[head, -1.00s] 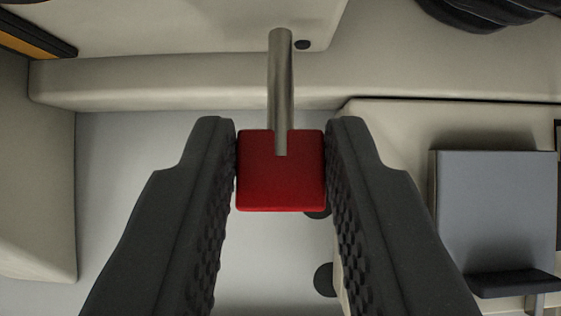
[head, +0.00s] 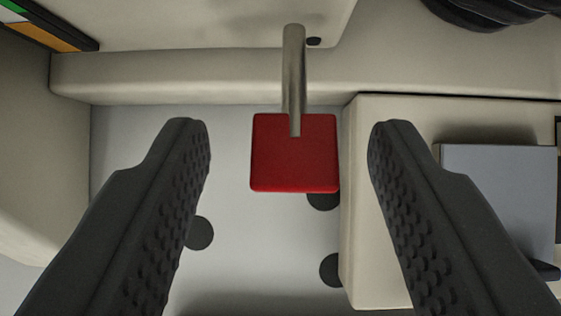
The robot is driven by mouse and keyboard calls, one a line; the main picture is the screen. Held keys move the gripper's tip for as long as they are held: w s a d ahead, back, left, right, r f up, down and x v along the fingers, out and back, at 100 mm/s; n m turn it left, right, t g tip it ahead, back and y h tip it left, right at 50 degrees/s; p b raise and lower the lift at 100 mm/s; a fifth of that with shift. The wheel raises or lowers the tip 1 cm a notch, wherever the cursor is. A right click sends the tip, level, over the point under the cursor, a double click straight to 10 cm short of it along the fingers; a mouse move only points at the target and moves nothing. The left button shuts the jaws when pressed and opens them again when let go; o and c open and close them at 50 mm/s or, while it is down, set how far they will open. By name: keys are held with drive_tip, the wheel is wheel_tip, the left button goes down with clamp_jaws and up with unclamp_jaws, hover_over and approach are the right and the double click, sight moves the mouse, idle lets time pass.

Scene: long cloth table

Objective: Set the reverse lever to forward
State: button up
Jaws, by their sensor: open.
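The lever is a metal rod (head: 293,68) with a square red knob (head: 295,153) at its lower end in the head view. The rod runs from the cream panel at the top down to the knob. My gripper (head: 288,135) is open, with one dark ridged finger on each side of the knob. There is a clear gap on both sides, and neither finger touches it. No marking for forward or reverse shows on the lever.
A cream block (head: 375,200) stands close to the right of the knob, behind my right finger. A blue-grey box (head: 500,200) is farther right. Dark round spots (head: 199,233) lie on the pale floor. A coloured panel (head: 50,25) is at top left, and a dark coil (head: 490,12) at top right.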

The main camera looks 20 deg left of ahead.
drive_tip(key=b+v, duration=0.1)
drive_tip(key=v, duration=1.2)
drive_tip(key=shift+b, duration=0.3)
